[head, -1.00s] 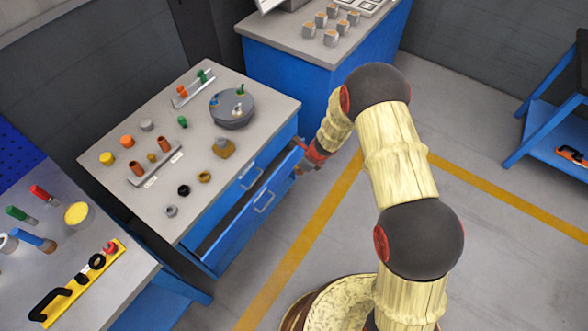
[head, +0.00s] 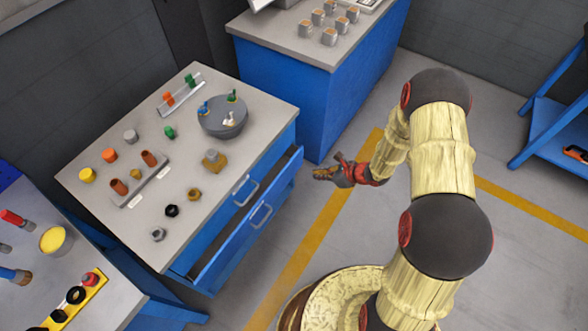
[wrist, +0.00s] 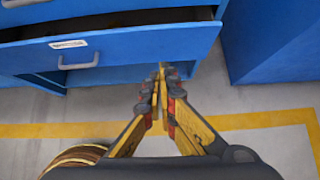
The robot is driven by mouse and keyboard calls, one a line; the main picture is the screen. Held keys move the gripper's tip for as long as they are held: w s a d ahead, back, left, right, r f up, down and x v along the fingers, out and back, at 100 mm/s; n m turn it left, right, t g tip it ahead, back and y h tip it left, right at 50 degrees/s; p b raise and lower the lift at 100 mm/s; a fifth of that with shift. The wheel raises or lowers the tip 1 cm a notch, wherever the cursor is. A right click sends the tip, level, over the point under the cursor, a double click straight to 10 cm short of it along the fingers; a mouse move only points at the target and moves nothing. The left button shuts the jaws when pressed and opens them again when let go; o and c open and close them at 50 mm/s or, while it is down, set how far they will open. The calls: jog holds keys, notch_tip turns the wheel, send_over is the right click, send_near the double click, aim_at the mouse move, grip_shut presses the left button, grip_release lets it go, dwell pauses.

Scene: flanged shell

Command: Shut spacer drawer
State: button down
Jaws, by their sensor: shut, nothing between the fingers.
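A blue drawer (head: 240,243) below the top drawer of the grey-topped cabinet stands partly open, with a dark gap behind its front. Its front also shows in the wrist view (wrist: 130,49), with a grey handle (wrist: 78,62) and a small white label too small to read. The top drawer (head: 233,203) appears shut. My gripper (head: 322,173) is shut and empty, to the right of the open drawer and apart from it in the head view. In the wrist view its fingertips (wrist: 162,70) lie near the right end of the drawer front.
The cabinet top (head: 110,235) carries a round grey turntable (head: 222,118), racks and several small parts. Another blue cabinet (head: 345,95) stands behind. A bench with tools (head: 85,305) is at the lower left. Floor with a yellow line (head: 305,250) is clear in front of the drawers.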

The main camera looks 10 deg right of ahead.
jog(key=b, duration=0.3)
send_near(287, 172)
notch_tip(287, 172, down, 3)
jog(key=shift+w+a+b, duration=0.65)
jog(key=shift+w+a, duration=0.45)
jog(key=shift+a, duration=0.1)
